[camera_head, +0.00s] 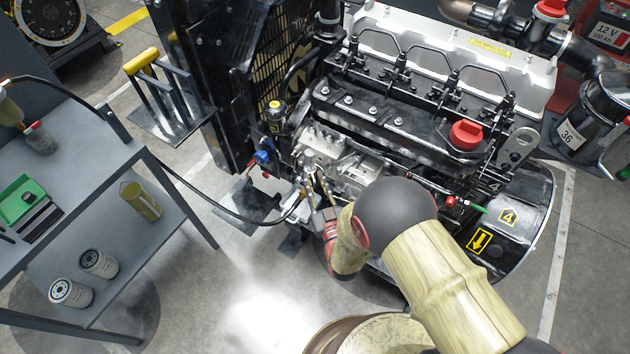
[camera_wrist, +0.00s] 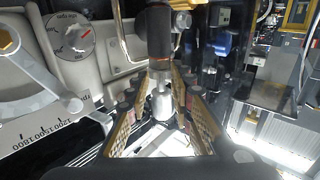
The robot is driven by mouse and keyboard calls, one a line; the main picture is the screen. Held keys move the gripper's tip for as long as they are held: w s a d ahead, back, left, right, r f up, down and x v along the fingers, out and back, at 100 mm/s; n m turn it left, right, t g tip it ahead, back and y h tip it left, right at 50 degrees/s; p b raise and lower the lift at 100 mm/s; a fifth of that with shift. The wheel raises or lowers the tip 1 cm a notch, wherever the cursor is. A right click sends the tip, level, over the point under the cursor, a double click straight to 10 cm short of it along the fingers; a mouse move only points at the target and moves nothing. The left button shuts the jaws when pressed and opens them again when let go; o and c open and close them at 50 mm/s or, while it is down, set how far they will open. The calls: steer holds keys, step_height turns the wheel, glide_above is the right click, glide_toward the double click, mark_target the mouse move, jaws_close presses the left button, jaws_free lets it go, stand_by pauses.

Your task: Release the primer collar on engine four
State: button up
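The engine marked 4 (camera_head: 507,216) fills the upper right of the head view. My gripper (camera_head: 315,180) reaches in low at its near left side, beside the engine block. In the wrist view, a dark upright cylinder (camera_wrist: 159,35) ends in a silver, collar-like part (camera_wrist: 162,103). The fingers of my gripper (camera_wrist: 165,82) lie on either side of the silver part, with gaps visible next to it. The gripper looks open. I cannot tell for sure that this part is the primer collar. My arm and hand hide part of the engine's near side in the head view.
A blue fitting (camera_head: 263,157) sits left of my gripper and also shows in the wrist view (camera_wrist: 220,45). A black hose (camera_head: 225,211) runs to a grey bench (camera_head: 100,135) at the left. A red cap (camera_head: 466,134) stands on the engine.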

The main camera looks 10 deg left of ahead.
steer(key=v, duration=0.7)
steer(key=shift+s, duration=0.25)
steer(key=shift+d+f, duration=0.1)
steer(key=shift+d, duration=0.05)
stand_by(0.3)
steer(key=s+d+f+g+h, duration=0.1)
steer(key=s+f+g+h, duration=0.15)
steer(key=f+g, duration=0.35)
steer(key=s+d+f+g+h, duration=0.2)
steer(key=s+f+g, duration=0.15)
steer(key=f, duration=0.55)
steer(key=s+d+r+m+h+p, duration=0.1)
steer(key=s+d+r, duration=0.2)
steer(key=d+r, duration=0.4)
steer(key=s+d+r+m+h+p, duration=0.1)
steer(key=d+r, duration=0.6)
steer(key=r, duration=1.9)
steer(key=s+d+r+m+g+h+p, duration=0.1)
steer(key=s+d+r+m, duration=0.2)
steer(key=r, duration=1.3)
steer(key=s+d, duration=0.2)
steer(key=d, duration=0.3)
steer(key=shift+s+r+p, duration=0.2)
steer(key=shift+s+p, duration=0.1)
steer(key=shift+p, duration=0.1)
